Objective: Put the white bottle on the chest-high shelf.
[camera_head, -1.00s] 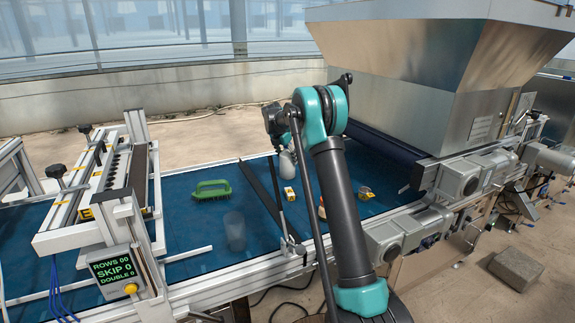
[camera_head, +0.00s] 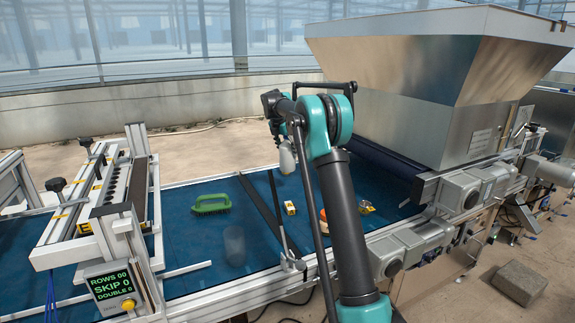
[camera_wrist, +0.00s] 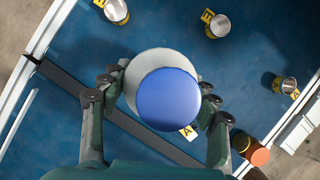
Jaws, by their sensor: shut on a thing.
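The white bottle (camera_head: 286,158) hangs from my gripper (camera_head: 281,138) above the blue belt, clear of it in the head view. In the wrist view I look down on the bottle's blue round top (camera_wrist: 168,98), with its pale body partly hidden beneath. The two dark fingers of my gripper (camera_wrist: 160,104) are shut on the bottle, one on each side. I cannot make out a chest-high shelf in either view.
The belt (camera_head: 185,235) holds a green brush (camera_head: 211,204), a clear cup (camera_head: 235,246), a small yellow-and-white item (camera_head: 290,208) and a metal cup (camera_head: 366,207). A large metal hopper (camera_head: 420,105) stands right. A frame with a display (camera_head: 110,285) stands left.

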